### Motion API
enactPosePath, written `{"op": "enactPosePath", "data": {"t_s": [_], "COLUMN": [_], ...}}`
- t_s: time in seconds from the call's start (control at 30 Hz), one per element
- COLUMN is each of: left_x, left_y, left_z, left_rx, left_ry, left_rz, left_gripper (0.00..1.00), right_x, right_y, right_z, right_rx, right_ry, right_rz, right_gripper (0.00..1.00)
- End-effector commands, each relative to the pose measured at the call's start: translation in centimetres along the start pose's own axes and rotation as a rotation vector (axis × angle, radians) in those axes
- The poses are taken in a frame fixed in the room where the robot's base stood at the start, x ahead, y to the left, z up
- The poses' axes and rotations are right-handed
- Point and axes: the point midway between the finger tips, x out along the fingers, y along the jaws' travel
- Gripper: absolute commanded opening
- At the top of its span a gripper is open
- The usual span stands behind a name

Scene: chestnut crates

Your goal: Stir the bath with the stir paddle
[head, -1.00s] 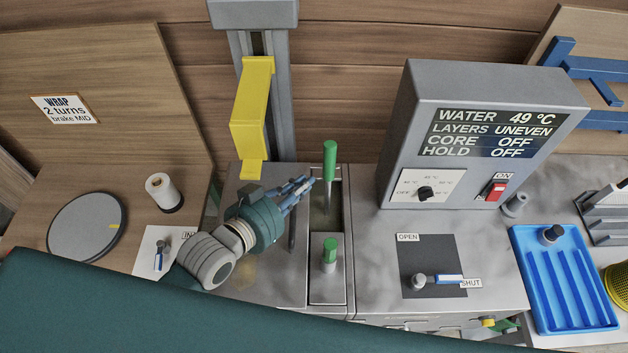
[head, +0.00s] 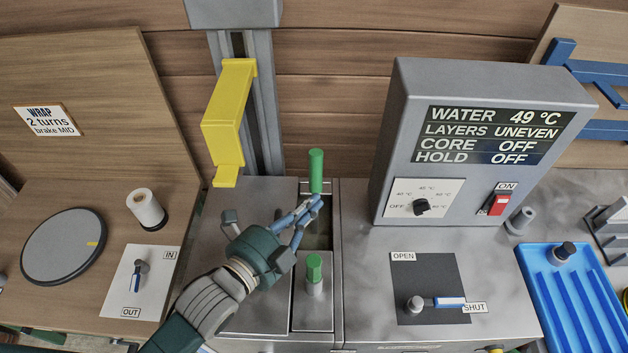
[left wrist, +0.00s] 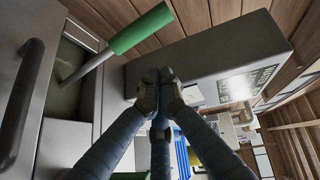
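The stir paddle (head: 316,172) has a green handle and stands in the narrow open slot of the bath (head: 319,238). In the left wrist view, the paddle (left wrist: 141,29) leans, its thin shaft going down into the bath opening (left wrist: 68,78). My left gripper (head: 316,204) is beside the shaft, just below the handle in the head view. In the left wrist view, its fingertips (left wrist: 158,78) are together with nothing between them, and the paddle is off to their left. My right gripper is out of view.
A lid with a green knob (head: 314,268) covers the slot's near part. A grey control box (head: 385,150) reading water 49 °C, layers uneven stands right. A yellow bracket (head: 229,115) on a column rises behind. A blue tray (head: 545,290) lies right; a round disc (head: 62,245) left.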

Motion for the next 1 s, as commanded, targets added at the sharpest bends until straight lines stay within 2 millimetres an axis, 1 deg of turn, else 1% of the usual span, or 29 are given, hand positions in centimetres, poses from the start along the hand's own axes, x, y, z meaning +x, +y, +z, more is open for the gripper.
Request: {"op": "enactPosePath", "data": {"t_s": [0.03, 0.13, 0.2, 0.3, 0.5, 0.87, 1.0], "left_x": [1.2, 3.1, 3.9, 4.7, 5.6, 5.7, 6.6], "left_y": [-0.4, -0.4, -0.3, -0.2, 0.0, 0.0, -0.3], "left_z": [-0.1, -0.1, 1.0, 1.9, 2.7, 2.9, 3.5], "left_rx": [-0.002, -0.002, 0.002, 0.001, -0.002, -0.001, 0.003], "left_ry": [0.0, 0.0, -0.001, 0.0, 0.001, 0.001, 0.001], "left_rz": [-0.002, -0.003, 0.001, 0.0, 0.0, 0.0, 0.0], "left_gripper": [0.0, 0.0, 0.0, 0.0, 0.0, 0.0, 0.0], "right_x": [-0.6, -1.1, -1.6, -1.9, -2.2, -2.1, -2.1], "right_y": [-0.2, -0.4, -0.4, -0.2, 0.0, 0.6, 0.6], "right_z": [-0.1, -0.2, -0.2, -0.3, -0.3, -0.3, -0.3], "right_rx": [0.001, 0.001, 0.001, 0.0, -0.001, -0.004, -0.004], "right_ry": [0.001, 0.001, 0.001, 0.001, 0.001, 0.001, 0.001], "right_rz": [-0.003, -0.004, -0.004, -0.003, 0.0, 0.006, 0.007], "right_gripper": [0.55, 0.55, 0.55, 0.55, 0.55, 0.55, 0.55]}}
